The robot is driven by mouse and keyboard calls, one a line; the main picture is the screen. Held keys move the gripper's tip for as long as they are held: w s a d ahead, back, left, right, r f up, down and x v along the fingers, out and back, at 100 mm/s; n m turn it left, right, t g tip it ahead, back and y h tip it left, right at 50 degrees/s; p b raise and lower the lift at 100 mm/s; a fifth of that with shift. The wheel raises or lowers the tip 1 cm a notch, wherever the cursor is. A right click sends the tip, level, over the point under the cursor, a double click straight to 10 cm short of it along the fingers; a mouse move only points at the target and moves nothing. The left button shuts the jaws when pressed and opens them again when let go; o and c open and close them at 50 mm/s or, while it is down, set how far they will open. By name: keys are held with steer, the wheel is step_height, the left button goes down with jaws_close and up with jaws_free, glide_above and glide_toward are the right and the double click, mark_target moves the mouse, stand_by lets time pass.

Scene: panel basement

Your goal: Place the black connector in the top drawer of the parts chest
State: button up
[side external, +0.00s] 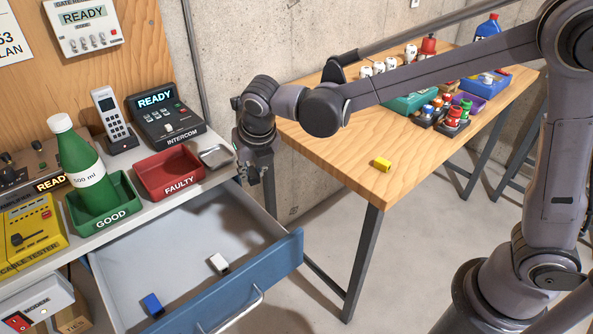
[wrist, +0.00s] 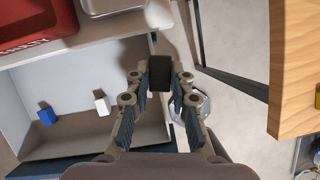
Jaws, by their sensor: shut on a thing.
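My gripper (side external: 258,172) is shut on the black connector (wrist: 159,72), which sits between the fingertips in the wrist view. In the side view the connector is hard to make out against the dark fingers. The top drawer (side external: 290,255) of the parts chest is pulled open, with a blue front, a metal handle and a grey inside. My gripper hangs near the drawer's back right corner, beside the chest top's edge; its exact height over the drawer wall is unclear. A white connector (side external: 219,263) and a blue connector (side external: 152,304) lie in the drawer.
On the chest top stand a red FAULTY tray (side external: 168,174), a small metal dish (side external: 216,156), a green GOOD tray (side external: 110,212) with a green bottle, and an intercom (side external: 167,115). A wooden table (side external: 330,150) to the right holds a yellow connector (side external: 382,164) and several bins.

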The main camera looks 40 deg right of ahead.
steer(key=s+a+f+n+y, duration=0.15)
steer(key=s+a, duration=0.25)
steer(key=a, duration=0.6)
glide_above(187, 283)
steer(key=s, duration=0.2)
steer(key=shift+n+h, duration=0.25)
steer(key=shift+n, duration=0.2)
step_height(187, 283, down, 6)
steer(key=shift+w+f, duration=0.15)
steer(key=shift+f, duration=2.15)
steer(key=o, duration=0.9)
steer(key=shift+f, duration=0.1)
steer(key=shift+c, duration=0.2)
